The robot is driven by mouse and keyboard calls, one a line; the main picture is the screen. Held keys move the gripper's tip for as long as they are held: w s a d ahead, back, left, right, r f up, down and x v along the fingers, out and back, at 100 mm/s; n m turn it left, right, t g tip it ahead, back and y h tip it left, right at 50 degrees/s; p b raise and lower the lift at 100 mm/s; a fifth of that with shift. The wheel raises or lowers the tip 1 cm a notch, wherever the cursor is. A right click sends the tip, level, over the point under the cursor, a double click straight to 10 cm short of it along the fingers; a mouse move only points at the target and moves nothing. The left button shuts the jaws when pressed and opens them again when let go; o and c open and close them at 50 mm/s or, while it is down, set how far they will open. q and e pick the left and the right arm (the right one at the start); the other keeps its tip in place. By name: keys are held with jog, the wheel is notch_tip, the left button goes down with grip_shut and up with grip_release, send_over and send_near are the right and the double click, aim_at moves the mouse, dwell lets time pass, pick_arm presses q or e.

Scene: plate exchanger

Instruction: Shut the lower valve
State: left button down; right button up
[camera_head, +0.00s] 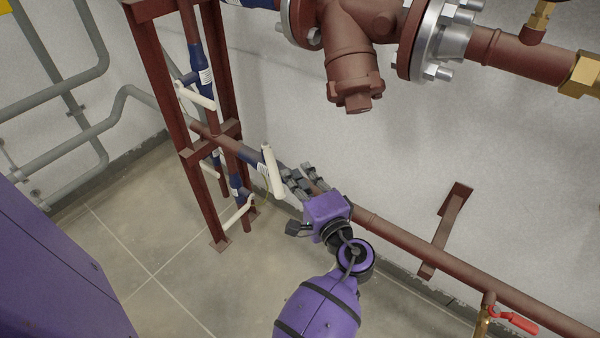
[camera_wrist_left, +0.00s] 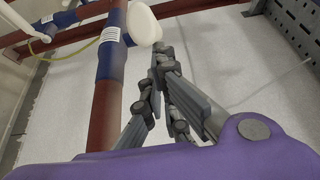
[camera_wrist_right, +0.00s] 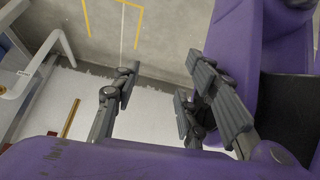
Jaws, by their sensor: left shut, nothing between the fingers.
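A valve with a long cream handle (camera_head: 272,170) and a blue body (camera_head: 250,158) sits on the low red pipe. Its handle stands across the pipe in the head view. My left gripper (camera_head: 299,182) is shut and empty, just right of this handle. In the left wrist view, its fingertips (camera_wrist_left: 160,65) lie close to the rounded end of the cream handle (camera_wrist_left: 143,26); I cannot tell if they touch. Another cream-handled valve (camera_head: 238,212) is low on the red frame. My right gripper (camera_wrist_right: 160,85) is open and empty, seen only in its wrist view.
The red frame (camera_head: 187,140) carries more cream handles, one higher up (camera_head: 196,96). The red pipe (camera_head: 400,240) runs right along the wall to a small red-handled valve (camera_head: 515,320). A purple cabinet (camera_head: 50,265) stands left. Tiled floor (camera_head: 150,250) is clear.

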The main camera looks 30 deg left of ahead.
aim_at(275, 180)
pick_arm(q)
jog(key=shift+s+a+t, duration=0.15)
jog(key=shift+s+t, duration=0.1)
jog(key=shift+t, duration=0.05)
pick_arm(e)
jog(key=shift+s+r, duration=0.1)
pick_arm(q)
jog(key=s+a+m+t+h+p, duration=0.2)
jog(key=s, duration=0.1)
jog(key=s+a+m+t+h+p, duration=0.1)
jog(key=m+t, duration=0.1)
jog(key=shift+s+r+h, duration=0.1)
jog(key=shift+s+h, duration=0.05)
jog(key=shift+h, duration=0.25)
jog(key=s+a+m+t+h+b, duration=0.2)
jog(key=s+a+m+t+h, duration=0.1)
jog(key=a+h, duration=0.3)
jog(key=shift+s+m+b, duration=0.4)
jog(key=shift+s+m, duration=0.1)
jog(key=shift+m, duration=0.3)
pick_arm(e)
jog(key=shift+w+r, duration=0.1)
jog(key=shift+w, duration=0.2)
pick_arm(q)
jog(key=shift+a, duration=0.1)
pick_arm(e)
jog(key=shift+s, duration=0.3)
jog(key=shift+d, duration=0.15)
